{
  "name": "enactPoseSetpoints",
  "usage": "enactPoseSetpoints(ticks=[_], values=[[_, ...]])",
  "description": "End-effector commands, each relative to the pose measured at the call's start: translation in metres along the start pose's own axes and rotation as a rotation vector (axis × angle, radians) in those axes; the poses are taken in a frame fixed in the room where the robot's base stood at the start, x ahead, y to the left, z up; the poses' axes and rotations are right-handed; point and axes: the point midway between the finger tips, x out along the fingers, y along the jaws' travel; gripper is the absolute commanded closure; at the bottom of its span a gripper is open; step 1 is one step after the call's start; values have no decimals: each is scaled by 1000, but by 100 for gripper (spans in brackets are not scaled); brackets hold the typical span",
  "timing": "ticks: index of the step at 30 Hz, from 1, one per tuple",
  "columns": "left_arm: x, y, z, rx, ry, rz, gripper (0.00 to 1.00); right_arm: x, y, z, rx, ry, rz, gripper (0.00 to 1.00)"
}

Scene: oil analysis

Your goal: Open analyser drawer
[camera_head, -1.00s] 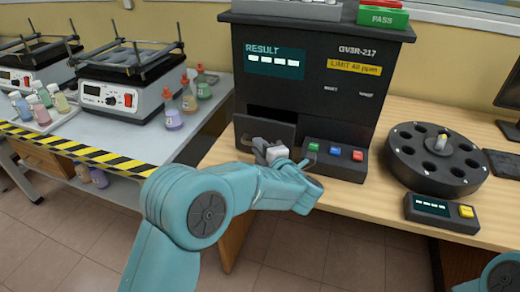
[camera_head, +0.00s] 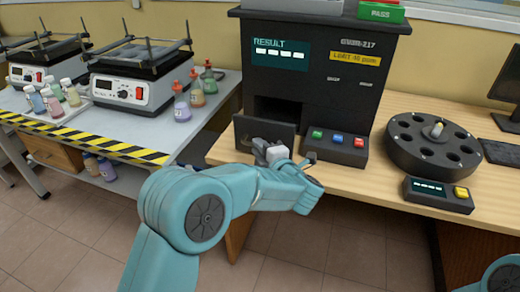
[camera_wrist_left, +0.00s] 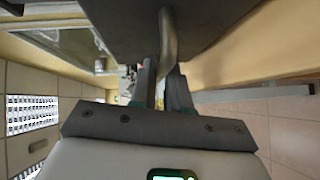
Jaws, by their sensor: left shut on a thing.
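The dark analyser (camera_head: 331,75) stands on the wooden bench with a lit RESULT screen. Its drawer (camera_head: 250,134) is at the lower left of the front, and the front panel stands out from the body with a dark opening (camera_head: 284,109) behind and above it. My left gripper (camera_head: 265,147) is at the drawer front. In the left wrist view my fingers (camera_wrist_left: 163,85) are shut on the curved drawer handle (camera_wrist_left: 168,40). The inside of the drawer is hidden. My right gripper is out of view; only a teal part of mine shows at the bottom right.
A button panel (camera_head: 337,149) with green, blue and red buttons sits right of the drawer. A round black carousel (camera_head: 425,160) and a small yellow-button box (camera_head: 438,194) stand further right. A side table (camera_head: 205,133) with bottles and hot-plate shakers is at the left.

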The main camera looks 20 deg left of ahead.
Motion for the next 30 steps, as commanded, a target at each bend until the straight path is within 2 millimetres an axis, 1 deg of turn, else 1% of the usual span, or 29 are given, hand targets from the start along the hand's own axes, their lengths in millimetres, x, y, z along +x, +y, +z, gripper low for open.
enactPoseSetpoints(ticks=[6, 7, 8, 9, 17, 20, 23, 26, 30], values=[[2, -1, 2, 2, -1, -2, 100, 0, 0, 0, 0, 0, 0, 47], [2, -1, 2, 2, -1, -2, 78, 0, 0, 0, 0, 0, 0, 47], [2, -1, 2, 2, -1, -2, 68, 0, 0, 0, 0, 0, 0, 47], [2, -1, 2, 2, -1, -2, 62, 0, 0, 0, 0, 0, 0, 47], [1, 0, 2, 1, -2, -1, 62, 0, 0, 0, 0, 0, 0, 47], [-5, 0, 2, 1, -4, -1, 62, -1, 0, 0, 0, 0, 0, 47], [-21, 1, 2, 1, -5, 0, 62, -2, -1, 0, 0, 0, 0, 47], [-45, 1, 3, 3, -7, 0, 62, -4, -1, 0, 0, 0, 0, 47], [-84, 2, 2, 3, -7, 1, 62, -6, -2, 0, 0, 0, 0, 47]])
